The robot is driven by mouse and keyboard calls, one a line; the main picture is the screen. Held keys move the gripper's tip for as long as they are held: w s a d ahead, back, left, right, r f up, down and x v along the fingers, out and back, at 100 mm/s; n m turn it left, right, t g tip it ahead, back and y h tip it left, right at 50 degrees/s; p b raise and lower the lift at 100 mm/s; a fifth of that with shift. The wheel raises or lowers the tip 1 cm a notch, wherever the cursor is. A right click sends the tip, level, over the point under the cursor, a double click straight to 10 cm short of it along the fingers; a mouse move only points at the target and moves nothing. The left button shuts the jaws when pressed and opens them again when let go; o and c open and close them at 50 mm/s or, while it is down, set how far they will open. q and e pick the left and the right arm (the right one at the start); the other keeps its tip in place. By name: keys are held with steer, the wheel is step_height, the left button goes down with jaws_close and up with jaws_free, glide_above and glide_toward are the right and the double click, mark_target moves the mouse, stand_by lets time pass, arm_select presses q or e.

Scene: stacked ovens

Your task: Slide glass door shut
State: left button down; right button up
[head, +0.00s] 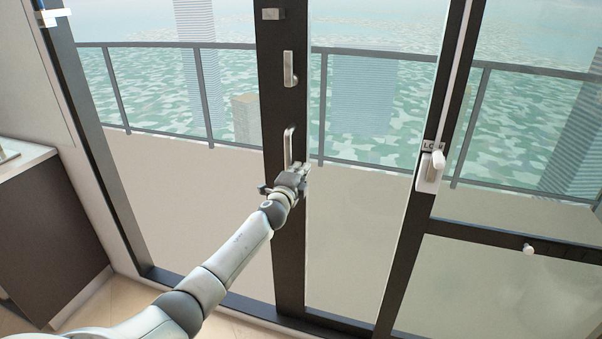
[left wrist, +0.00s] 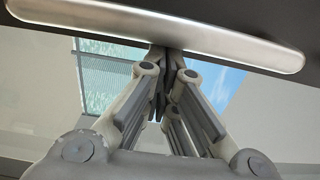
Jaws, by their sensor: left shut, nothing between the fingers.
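The glass door (head: 340,235) has a dark frame, and its dark vertical stile (head: 287,240) stands in the middle of the head view. To the left of this stile is a gap or pane onto the balcony; I cannot tell which. A silver handle (head: 288,146) is fixed to the stile. My left gripper (head: 300,172) is at the stile, just below the handle. In the left wrist view the handle (left wrist: 180,32) runs across the top, and the shut, empty fingertips (left wrist: 168,62) are close by it. Contact is unclear. My right gripper is not in view.
A silver latch (head: 290,69) sits above the handle. A white lock (head: 431,170) is on the right frame post. A dark cabinet (head: 48,235) stands at the left. A balcony railing (head: 385,55) and water lie beyond the glass.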

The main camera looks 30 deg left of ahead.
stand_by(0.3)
arm_select(q)
steer(key=s+a+b, duration=0.1)
steer(key=s+a, duration=0.1)
steer(key=a, duration=1)
steer(key=shift+s, duration=0.35)
steer(key=shift+d, duration=0.1)
